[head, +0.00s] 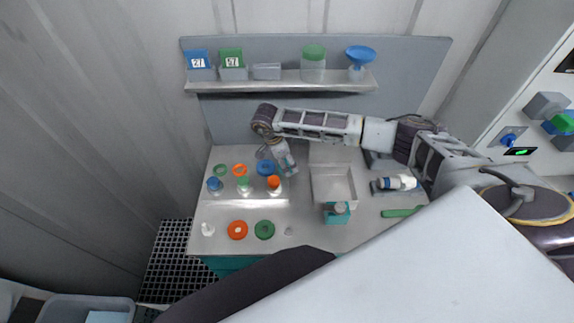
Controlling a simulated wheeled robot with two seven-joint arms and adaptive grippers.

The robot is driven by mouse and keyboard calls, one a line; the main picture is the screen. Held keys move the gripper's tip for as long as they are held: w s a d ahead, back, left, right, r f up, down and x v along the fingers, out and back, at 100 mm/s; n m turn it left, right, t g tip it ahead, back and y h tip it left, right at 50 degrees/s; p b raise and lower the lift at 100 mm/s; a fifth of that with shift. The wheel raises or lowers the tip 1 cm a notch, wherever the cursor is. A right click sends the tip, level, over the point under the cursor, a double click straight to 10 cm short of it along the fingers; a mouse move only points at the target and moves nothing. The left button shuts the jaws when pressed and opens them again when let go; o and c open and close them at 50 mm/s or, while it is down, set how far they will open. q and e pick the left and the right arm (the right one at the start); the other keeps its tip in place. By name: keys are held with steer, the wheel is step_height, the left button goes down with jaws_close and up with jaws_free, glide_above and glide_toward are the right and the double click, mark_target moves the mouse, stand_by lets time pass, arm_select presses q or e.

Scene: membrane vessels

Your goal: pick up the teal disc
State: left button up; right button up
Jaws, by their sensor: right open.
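No disc shows as clearly teal. A dark green ring-like disc (264,230) lies flat at the front of the worktop, right of an orange disc (237,230); I cannot tell whether it is the teal one. My right gripper (290,172) points down over the back of the worktop, open, beside a blue ring (265,167) and behind the green disc, apart from it. Nothing shows held in it. My left gripper is not in view.
Several small vessels stand near the gripper, including an orange-topped one (274,183). A pale open tray (349,196) and a teal block (331,217) are to the right. A shelf (290,81) with containers hangs behind. The worktop's front middle is fairly clear.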

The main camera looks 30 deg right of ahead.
steer(key=shift+x, duration=1)
steer(key=c, duration=1.1)
steer(key=shift+r, duration=0.15)
steer(key=shift+c, duration=0.2)
steer(key=shift+s+r+b, duration=0.15)
steer(key=shift+r+b, duration=0.15)
steer(key=shift+r, duration=0.15)
step_height(320, 180, up, 10)
steer(key=b, duration=0.2)
steer(key=s+a+b, duration=0.2)
steer(key=s+a, duration=0.2)
steer(key=s, duration=0.5)
steer(key=s+a+b, duration=0.2)
steer(key=s+a, duration=0.2)
steer(key=s, duration=0.4)
steer(key=shift+s+a+r, duration=0.2)
steer(key=shift+s+a, duration=0.15)
steer(key=shift+s, duration=0.05)
